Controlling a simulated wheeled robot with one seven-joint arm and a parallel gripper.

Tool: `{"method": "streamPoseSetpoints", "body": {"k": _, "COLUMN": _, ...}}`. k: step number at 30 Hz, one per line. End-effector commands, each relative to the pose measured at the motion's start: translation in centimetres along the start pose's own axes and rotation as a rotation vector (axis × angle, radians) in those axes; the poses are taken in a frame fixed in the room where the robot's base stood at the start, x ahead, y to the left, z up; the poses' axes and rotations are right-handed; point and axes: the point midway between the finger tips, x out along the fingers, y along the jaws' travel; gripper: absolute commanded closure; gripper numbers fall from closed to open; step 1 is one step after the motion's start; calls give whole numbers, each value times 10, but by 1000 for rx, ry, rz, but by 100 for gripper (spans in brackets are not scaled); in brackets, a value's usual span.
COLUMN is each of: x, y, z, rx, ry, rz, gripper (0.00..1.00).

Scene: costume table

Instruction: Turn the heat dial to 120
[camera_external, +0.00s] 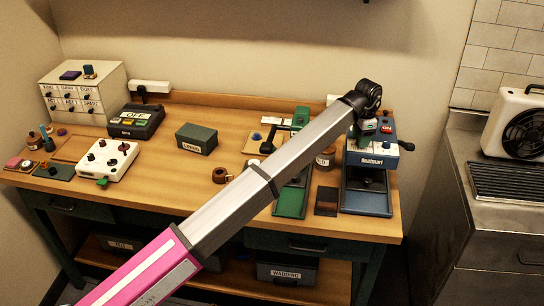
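A blue and white machine lettered "Heatmart" (371,160) stands at the right end of the wooden table, with a red ON label on its upper front and a dark blue base below. A small dark knob shows on its front, too small to read; I cannot tell whether it is the heat dial or read any number. My arm reaches up from the lower left, and its dark wrist bends down in front of the machine's top. My gripper (369,126) hangs there, small and partly hidden by the wrist. Its fingers are not clear, and I cannot tell whether it touches the machine.
A white box with several dark knobs (108,160) lies at the left. Behind it are a dark device marked OFF (136,119) and a white drawer cabinet (84,93). A green box (196,139) sits mid-table. A green-based device (291,199) stands left of the machine, partly behind my arm.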

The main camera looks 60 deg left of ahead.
Motion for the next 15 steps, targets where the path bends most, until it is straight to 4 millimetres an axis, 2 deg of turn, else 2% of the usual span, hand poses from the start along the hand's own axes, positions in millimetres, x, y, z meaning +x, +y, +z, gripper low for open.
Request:
{"method": "streamPoseSetpoints", "body": {"k": 1, "x": 0, "y": 0, "z": 0, "rx": 0, "ry": 0, "rz": 0, "gripper": 74}}
{"method": "streamPoseSetpoints", "body": {"k": 3, "x": 0, "y": 0, "z": 0, "rx": 0, "ry": 0, "rz": 0, "gripper": 94}}
{"method": "streamPoseSetpoints", "body": {"k": 15, "x": 0, "y": 0, "z": 0, "rx": -52, "ry": 0, "rz": 0, "gripper": 93}}
